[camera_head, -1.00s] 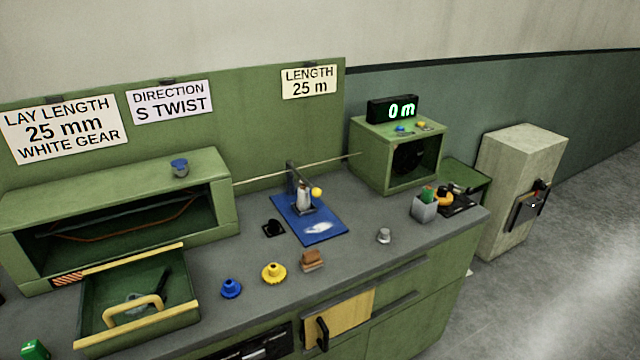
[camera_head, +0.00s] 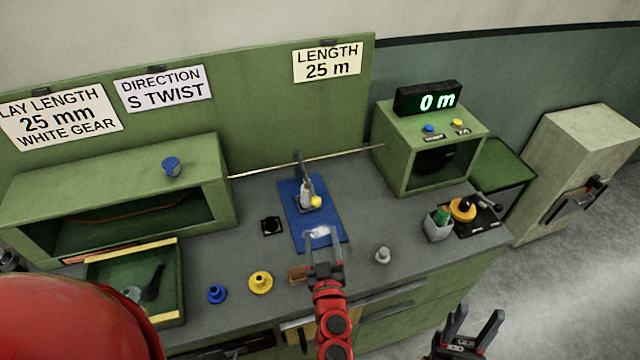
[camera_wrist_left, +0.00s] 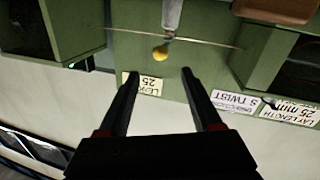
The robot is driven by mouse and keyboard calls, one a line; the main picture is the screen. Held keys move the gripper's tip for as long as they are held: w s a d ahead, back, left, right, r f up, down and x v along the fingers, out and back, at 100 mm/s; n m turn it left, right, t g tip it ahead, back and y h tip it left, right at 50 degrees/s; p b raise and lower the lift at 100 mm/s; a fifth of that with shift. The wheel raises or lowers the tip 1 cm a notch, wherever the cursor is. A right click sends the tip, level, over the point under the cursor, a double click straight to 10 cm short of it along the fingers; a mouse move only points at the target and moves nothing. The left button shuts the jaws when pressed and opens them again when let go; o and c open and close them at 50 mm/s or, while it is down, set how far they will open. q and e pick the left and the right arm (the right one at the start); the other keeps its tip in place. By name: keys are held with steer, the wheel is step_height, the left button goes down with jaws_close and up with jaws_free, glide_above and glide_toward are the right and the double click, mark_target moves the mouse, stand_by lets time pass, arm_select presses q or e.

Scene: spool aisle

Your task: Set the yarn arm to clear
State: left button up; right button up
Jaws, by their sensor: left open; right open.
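The yarn arm (camera_head: 298,165) is a dark upright piece with a yellow ball knob (camera_head: 317,202) on a blue plate (camera_head: 332,232); a pale cord runs behind it. The knob also shows in the left wrist view (camera_wrist_left: 160,54), beyond the fingertips. My left gripper (camera_head: 325,248) is open and empty, above the counter near the front edge of the blue plate, apart from the knob. My right gripper (camera_head: 479,318) is open and empty at the lower right, in front of the counter. Any position marking of the arm is too small to read.
A grey cup (camera_head: 437,228) stands to the right. A blue gear (camera_head: 217,293), a yellow gear (camera_head: 260,282) and a small metal weight (camera_head: 383,255) stand along the front.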

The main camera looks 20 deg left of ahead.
mark_target(316, 196)
arm_select(q)
steer(key=p+x, duration=0.3)
steer(key=x, duration=1.1)
steer(key=shift+w, duration=0.1)
steer(key=shift+w+a+f, duration=0.1)
steer(key=shift+w+a, duration=0.2)
steer(key=shift+w, duration=0.25)
jaws_close()
steer(key=shift+d, duration=0.1)
